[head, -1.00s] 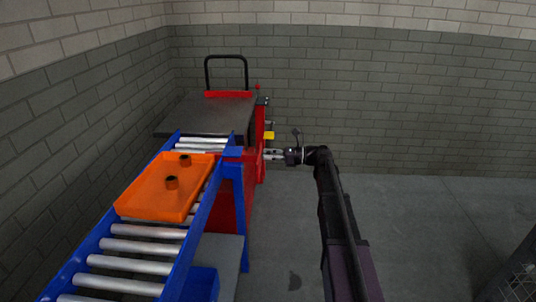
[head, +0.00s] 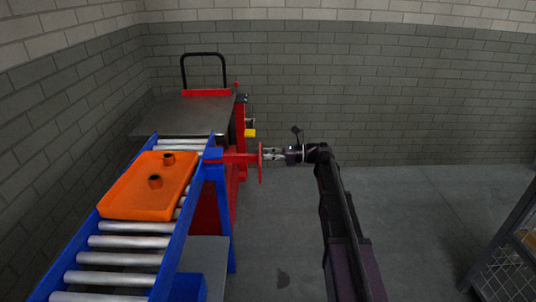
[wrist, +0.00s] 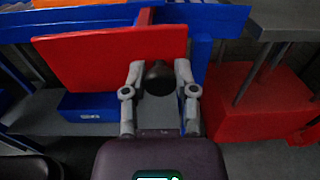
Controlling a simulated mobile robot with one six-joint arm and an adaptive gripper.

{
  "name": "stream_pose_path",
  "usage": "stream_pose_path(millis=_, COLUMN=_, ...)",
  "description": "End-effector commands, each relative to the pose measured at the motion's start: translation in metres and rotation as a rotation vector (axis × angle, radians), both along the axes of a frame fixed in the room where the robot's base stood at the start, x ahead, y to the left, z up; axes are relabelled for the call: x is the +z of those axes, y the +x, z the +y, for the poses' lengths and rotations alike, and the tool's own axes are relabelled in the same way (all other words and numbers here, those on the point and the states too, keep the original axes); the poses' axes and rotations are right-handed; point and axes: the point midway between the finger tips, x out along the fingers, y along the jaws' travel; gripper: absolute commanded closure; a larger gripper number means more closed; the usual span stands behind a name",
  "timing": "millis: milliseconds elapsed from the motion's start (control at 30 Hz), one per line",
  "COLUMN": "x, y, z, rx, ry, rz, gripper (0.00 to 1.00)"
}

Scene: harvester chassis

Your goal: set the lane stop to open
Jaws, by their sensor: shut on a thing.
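The lane stop is a red plate (head: 261,163) on a red bar that sticks out sideways from the conveyor's blue side rail. In the wrist view the red plate (wrist: 100,58) stands in front of the rail, with a dark round knob (wrist: 159,76) on its near face. My gripper (head: 268,154) is at the plate's outer side. In the wrist view its two fingers (wrist: 160,80) are closed around the knob, one on each side. The plate stands well apart from the rail, with the red bar showing between them. The bar's inner end is hidden.
An orange tray (head: 118,203) with two dark cylindrical parts sits on the roller conveyor (head: 115,259). A red lift cart (head: 207,92) with a dark top and black handle stands at the conveyor's far end. A mesh cage (head: 512,262) is at lower right. Floor between is clear.

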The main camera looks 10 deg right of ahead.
Motion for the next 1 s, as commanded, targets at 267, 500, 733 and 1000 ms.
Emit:
stream_pose_path(millis=267, x=0.000, y=0.000, z=0.007, rx=0.008, ry=0.001, rz=0.000, gripper=0.30)
stream_pose_path(millis=500, x=0.000, y=-0.001, z=0.009, rx=0.010, ry=0.001, rz=0.000, gripper=0.30)
stream_pose_path(millis=733, x=0.000, y=-0.001, z=0.006, rx=0.009, ry=0.000, rz=0.000, gripper=0.30)
stream_pose_path(millis=1000, x=0.000, y=-0.002, z=-0.014, rx=0.008, ry=0.000, rz=0.000, gripper=0.30)
